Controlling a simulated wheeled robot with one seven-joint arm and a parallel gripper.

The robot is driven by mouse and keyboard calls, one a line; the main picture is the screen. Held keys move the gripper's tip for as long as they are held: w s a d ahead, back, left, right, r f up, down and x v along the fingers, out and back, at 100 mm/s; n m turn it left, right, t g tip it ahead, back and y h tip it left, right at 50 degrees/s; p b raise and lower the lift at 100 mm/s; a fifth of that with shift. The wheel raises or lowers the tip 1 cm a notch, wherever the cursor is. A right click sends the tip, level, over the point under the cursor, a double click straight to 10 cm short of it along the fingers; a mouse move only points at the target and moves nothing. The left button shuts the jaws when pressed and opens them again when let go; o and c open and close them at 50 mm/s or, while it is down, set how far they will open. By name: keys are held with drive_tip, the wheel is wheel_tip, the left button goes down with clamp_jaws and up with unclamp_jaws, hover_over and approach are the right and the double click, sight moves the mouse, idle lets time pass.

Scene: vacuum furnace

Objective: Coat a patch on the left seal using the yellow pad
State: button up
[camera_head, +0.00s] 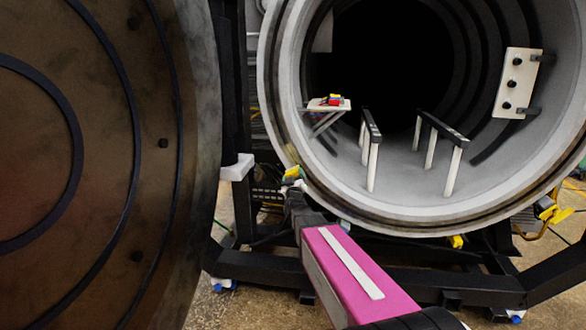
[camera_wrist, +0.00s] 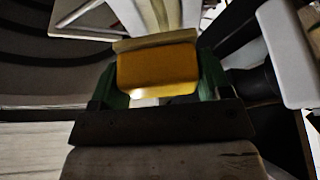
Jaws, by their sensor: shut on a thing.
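My gripper (camera_head: 293,184) is at the lower left of the furnace's round opening. Its green fingers, seen in the wrist view (camera_wrist: 158,75), are shut on the sides of the yellow pad (camera_wrist: 155,78), which has a paler tan strip along its far edge. In the head view the yellow pad (camera_head: 291,172) is a small spot by the chamber's outer rim. The ringed rim (camera_head: 268,95) around the opening carries darker bands; its left side, where the left seal appears to lie, is in view. I cannot tell whether the pad touches the rim.
The large open door (camera_head: 100,160) fills the left. A white block (camera_head: 238,167), also in the wrist view (camera_wrist: 287,50), stands close beside my gripper. Inside the chamber are a small shelf (camera_head: 318,108) bearing coloured pieces, two rails (camera_head: 430,122) and a white panel (camera_head: 516,80).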

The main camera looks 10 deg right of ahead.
sight(285, 142)
drive_tip(key=shift+w, duration=0.1)
idle(0.3)
drive_tip(key=shift+w+d, duration=0.35)
drive_tip(key=shift+w, duration=0.7)
drive_tip(key=shift+w+d, duration=0.4)
drive_tip(key=shift+w, duration=0.6)
drive_tip(key=shift+w+d, duration=0.35)
drive_tip(key=shift+w, duration=0.7)
drive_tip(key=shift+w+d, duration=0.15)
drive_tip(key=shift+w, duration=0.35)
drive_tip(key=shift+w+d, duration=0.15)
drive_tip(key=shift+w, duration=0.35)
drive_tip(key=shift+w+a+r, duration=0.1)
drive_tip(key=shift+a+r, duration=0.4)
drive_tip(key=shift+r, duration=0.3)
drive_tip(key=shift+w+a+r, duration=0.1)
drive_tip(key=shift+a+r, duration=0.35)
drive_tip(key=shift+r, duration=0.35)
drive_tip(key=shift+w+a+r, duration=0.25)
drive_tip(key=shift+a+r, duration=0.35)
drive_tip(key=shift+r, duration=0.5)
drive_tip(key=shift+w+a+r, duration=0.2)
drive_tip(key=shift+a+r, duration=0.35)
drive_tip(key=shift+r, duration=0.55)
drive_tip(key=shift+w+a+r, duration=0.25)
drive_tip(key=shift+a+r, duration=0.35)
drive_tip(key=shift+r, duration=0.5)
drive_tip(key=shift+f, duration=0.1)
